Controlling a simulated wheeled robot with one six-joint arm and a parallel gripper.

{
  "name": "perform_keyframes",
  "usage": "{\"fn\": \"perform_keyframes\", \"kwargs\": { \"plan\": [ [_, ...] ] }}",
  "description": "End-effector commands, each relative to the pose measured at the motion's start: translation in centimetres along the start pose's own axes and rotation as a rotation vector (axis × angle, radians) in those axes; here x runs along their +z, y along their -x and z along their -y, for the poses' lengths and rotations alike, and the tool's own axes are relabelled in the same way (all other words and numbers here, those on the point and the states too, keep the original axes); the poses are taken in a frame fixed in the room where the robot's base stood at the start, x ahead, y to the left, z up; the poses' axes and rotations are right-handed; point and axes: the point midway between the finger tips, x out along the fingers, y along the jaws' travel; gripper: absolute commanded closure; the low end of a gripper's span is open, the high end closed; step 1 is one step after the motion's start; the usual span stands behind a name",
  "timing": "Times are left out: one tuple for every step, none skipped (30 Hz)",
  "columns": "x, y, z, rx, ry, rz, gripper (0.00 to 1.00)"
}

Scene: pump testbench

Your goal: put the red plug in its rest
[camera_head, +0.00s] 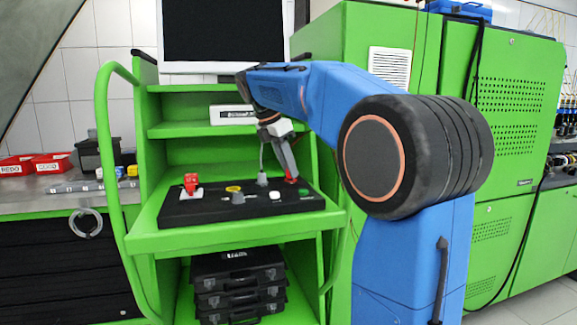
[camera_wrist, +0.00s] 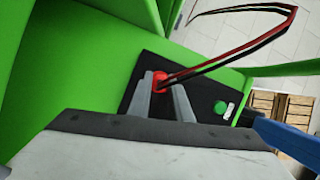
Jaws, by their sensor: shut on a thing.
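The red plug (camera_wrist: 159,80) is between the two grey fingers of my gripper (camera_wrist: 164,103) in the wrist view. A red and black cable (camera_wrist: 235,55) runs from it to the upper right. In the head view my gripper (camera_head: 288,165) points down over the right part of the black board (camera_head: 215,213), with the red plug (camera_head: 291,181) at its tips. The plug is low, at or just above the board; I cannot tell whether it touches. The fingers hide part of it. I cannot make out its rest.
On the board are a red part on a white base (camera_head: 191,185), a yellow-topped grey knob (camera_head: 236,195), a white button (camera_head: 275,195) and a green button (camera_head: 304,192). The green cart's rail (camera_head: 103,130) stands at left. Black cases (camera_head: 238,280) lie below.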

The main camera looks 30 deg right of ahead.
Motion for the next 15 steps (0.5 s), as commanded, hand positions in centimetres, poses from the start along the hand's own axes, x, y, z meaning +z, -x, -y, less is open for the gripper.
{"fn": "perform_keyframes", "kwargs": {
  "plan": [
    [-0.03,-0.07,0.01,0.0,0.0,0.0,0.98],
    [-0.05,-0.11,0.01,0.0,0.0,0.0,0.98],
    [-0.07,-0.17,0.01,0.0,0.0,0.0,0.98],
    [-0.09,-0.21,0.01,0.0,0.0,0.0,0.98],
    [-0.11,-0.25,0.01,0.0,0.0,0.0,0.98],
    [-0.13,-0.31,0.01,0.0,0.0,0.0,0.98],
    [-0.15,-0.35,0.01,0.0,0.0,0.0,0.98],
    [-0.16,-0.39,0.0,0.0,0.0,0.0,0.98],
    [-0.18,-0.44,0.0,0.0,0.0,0.0,0.98],
    [-0.2,-0.47,0.0,0.0,0.0,0.0,0.98],
    [-0.21,-0.51,0.0,0.001,0.0,0.0,0.98],
    [-0.23,-0.56,0.0,0.001,0.0,0.0,0.98],
    [-0.25,-0.6,0.0,0.001,0.0,0.0,0.98],
    [-0.26,-0.64,0.0,0.001,0.0,0.0,0.98],
    [-0.28,-0.68,0.0,0.001,0.0,0.0,0.98]
  ]
}}
